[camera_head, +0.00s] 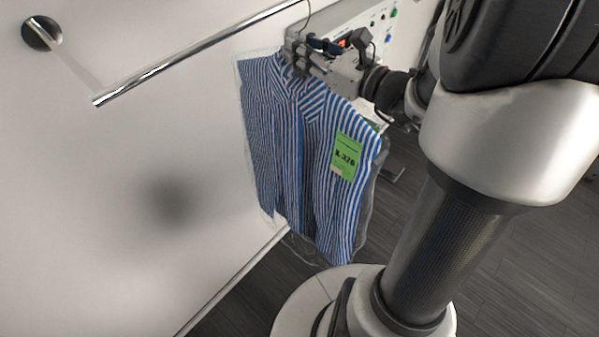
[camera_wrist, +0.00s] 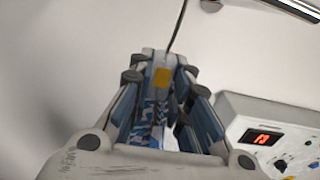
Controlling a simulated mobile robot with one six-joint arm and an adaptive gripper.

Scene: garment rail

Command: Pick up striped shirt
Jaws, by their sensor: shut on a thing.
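The striped shirt (camera_head: 290,140), blue and white in a clear cover with a green tag, hangs below my gripper (camera_head: 292,48) in the head view. My gripper is shut at the top of the shirt, by the collar. A thin hanger hook rises above the fingers near the rail. In the wrist view, a strip of blue and white cloth (camera_wrist: 152,130) shows between the fingers of my gripper (camera_wrist: 163,62), and the dark hook wire (camera_wrist: 179,25) runs up from them. The exact contact at the collar is hidden by the fingers.
A chrome rail (camera_head: 190,58) sticks out from the pale wall, its free end at left. A white control box (camera_wrist: 275,135) with a red display stands at right in the wrist view. Dark floor lies below the shirt. My arm fills the right of the head view.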

